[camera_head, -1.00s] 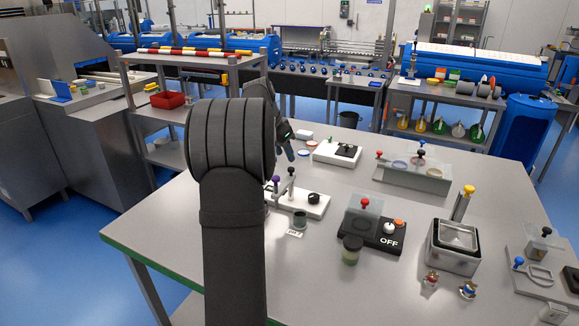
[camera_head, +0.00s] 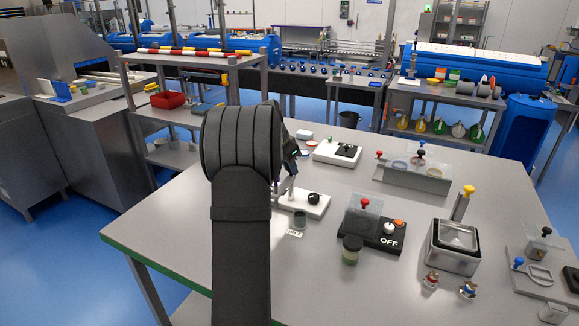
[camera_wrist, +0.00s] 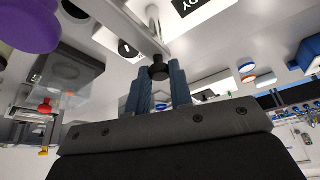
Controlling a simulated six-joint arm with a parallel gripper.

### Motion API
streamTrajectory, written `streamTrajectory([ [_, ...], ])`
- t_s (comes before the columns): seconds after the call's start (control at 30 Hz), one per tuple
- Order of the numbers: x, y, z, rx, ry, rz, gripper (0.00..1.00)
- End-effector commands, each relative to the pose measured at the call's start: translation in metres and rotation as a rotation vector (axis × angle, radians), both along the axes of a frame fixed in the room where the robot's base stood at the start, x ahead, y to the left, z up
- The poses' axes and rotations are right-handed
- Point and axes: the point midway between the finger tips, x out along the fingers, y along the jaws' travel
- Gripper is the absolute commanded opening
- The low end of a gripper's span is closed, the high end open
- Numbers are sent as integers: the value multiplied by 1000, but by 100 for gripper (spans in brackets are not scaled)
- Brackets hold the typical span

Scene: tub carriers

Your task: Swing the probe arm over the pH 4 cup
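The probe stand's white base (camera_head: 316,207) sits at mid-table, with a black round part (camera_head: 313,198) on it. A grey probe arm bar (camera_wrist: 122,22) crosses the upper wrist view. A large purple knob (camera_wrist: 28,22) is close to the camera at its upper left. My gripper (camera_wrist: 160,84) has its two blue-grey fingers apart, with a small black knob (camera_wrist: 159,71) between or just beyond their tips; contact is unclear. In the head view my own arm hides most of the gripper and the probe arm. A pH label (camera_head: 296,234) lies before the stand; no pH 4 marking is readable.
A black box marked OFF (camera_head: 378,232) with a clear cover and a dark-lidded jar (camera_head: 351,249) stand to the right. A metal bath (camera_head: 453,246) is farther right. A white box (camera_head: 337,152) stands behind.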

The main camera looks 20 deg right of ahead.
Motion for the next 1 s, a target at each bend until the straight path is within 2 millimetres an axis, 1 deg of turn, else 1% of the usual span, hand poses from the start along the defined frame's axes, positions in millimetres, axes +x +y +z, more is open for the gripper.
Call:
streamTrajectory([
  [0.27, 0, 0, 0, 0, 0, -11, 0],
  [0.47, 1, 1, 0, 1, 0, -80, 0],
  [1.0, 4, 1, 0, 0, 0, -489, 0],
])
